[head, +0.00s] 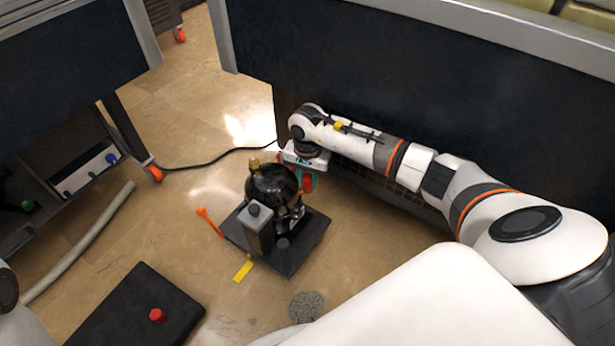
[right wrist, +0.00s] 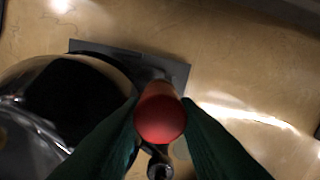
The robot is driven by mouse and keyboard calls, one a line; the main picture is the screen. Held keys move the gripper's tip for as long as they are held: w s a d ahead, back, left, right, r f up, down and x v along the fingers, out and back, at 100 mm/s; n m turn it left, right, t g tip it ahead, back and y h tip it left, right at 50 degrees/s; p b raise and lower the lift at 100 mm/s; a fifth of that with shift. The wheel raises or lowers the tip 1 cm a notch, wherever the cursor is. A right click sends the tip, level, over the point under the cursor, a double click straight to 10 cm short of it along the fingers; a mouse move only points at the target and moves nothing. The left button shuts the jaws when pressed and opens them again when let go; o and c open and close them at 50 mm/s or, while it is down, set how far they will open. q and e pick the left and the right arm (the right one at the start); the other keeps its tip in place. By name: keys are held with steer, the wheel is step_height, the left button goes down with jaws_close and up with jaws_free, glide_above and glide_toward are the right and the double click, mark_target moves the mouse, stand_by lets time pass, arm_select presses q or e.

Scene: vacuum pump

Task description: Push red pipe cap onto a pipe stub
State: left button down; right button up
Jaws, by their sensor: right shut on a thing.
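The red pipe cap (right wrist: 160,118) sits between the two green fingers of my right gripper (right wrist: 162,125) in the right wrist view. The gripper is shut on it. In the head view my right gripper (head: 308,180) is at the right side of the black vacuum pump (head: 268,184), and the red cap (head: 308,184) shows beside the pump. A small round metal pipe end (right wrist: 160,171) lies just below the cap in the right wrist view; I cannot tell whether they touch. My left gripper is out of view.
The pump stands on a dark base plate (head: 312,238) on the tan floor. An orange tool (head: 209,221) and a yellow piece (head: 243,271) lie near it. A black box (head: 125,305) with a red knob (head: 157,315) is at lower left. A dark bench panel (head: 400,80) stands behind my right arm.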

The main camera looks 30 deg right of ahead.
steer(key=o, duration=1)
steer(key=shift+r, duration=0.1)
steer(key=shift+a, duration=0.1)
